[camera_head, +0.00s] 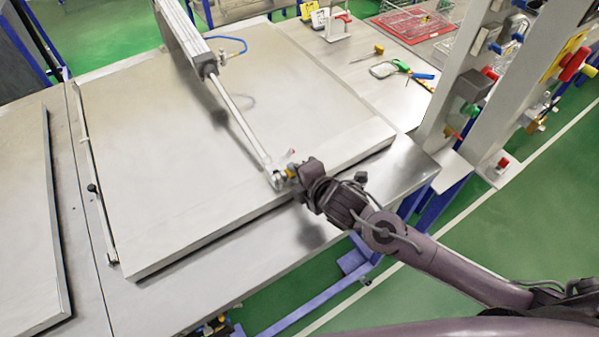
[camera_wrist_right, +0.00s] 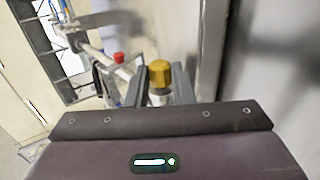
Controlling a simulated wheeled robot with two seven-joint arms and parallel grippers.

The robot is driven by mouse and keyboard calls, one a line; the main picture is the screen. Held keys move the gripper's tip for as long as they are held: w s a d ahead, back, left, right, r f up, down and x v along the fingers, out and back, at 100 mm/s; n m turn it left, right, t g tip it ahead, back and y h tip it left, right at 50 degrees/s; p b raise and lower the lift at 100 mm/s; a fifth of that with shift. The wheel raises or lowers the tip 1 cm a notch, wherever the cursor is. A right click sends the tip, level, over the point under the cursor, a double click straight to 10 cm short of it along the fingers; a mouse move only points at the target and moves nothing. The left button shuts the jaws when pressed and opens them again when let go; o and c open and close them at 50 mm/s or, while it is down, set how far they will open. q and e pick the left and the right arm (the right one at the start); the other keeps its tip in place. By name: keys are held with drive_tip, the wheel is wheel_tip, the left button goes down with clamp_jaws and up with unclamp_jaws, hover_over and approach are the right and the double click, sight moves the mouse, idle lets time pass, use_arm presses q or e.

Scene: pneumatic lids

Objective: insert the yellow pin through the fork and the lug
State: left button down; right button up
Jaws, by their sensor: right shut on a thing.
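The yellow pin (camera_wrist_right: 159,73) is between the fingers of my right gripper (camera_wrist_right: 158,90) in the right wrist view, with its yellow hex head showing. In the head view my right gripper (camera_head: 296,176) is shut on it at the rod end, near the front edge of the lid. The fork (camera_head: 277,180) is at the lower end of the cylinder rod (camera_head: 240,125), right beside the pin's yellow head. The lug is hard to make out there, and the pin's shank is hidden. I cannot tell how far the pin sits in the fork. My left gripper is not in view.
The large grey lid (camera_head: 200,190) lies under the rod. Upright posts with red and yellow fittings (camera_head: 571,64) stand at the right.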

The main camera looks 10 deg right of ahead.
drive_tip(key=shift+s+a, duration=0.1)
drive_tip(key=shift+a, duration=0.05)
drive_tip(key=o, duration=0.9)
drive_tip(key=shift+o, duration=0.5)
drive_tip(key=shift+f, duration=0.1)
drive_tip(key=shift+s+f, duration=0.15)
drive_tip(key=shift+s, duration=0.1)
drive_tip(key=shift+s+d+b, duration=0.2)
drive_tip(key=shift+s+b, duration=0.1)
drive_tip(key=shift+b, duration=0.05)
drive_tip(key=r+b+v, duration=0.1)
drive_tip(key=v, duration=0.6)
drive_tip(key=shift+w+b, duration=0.35)
drive_tip(key=shift+b, duration=0.05)
drive_tip(key=shift+r, duration=0.1)
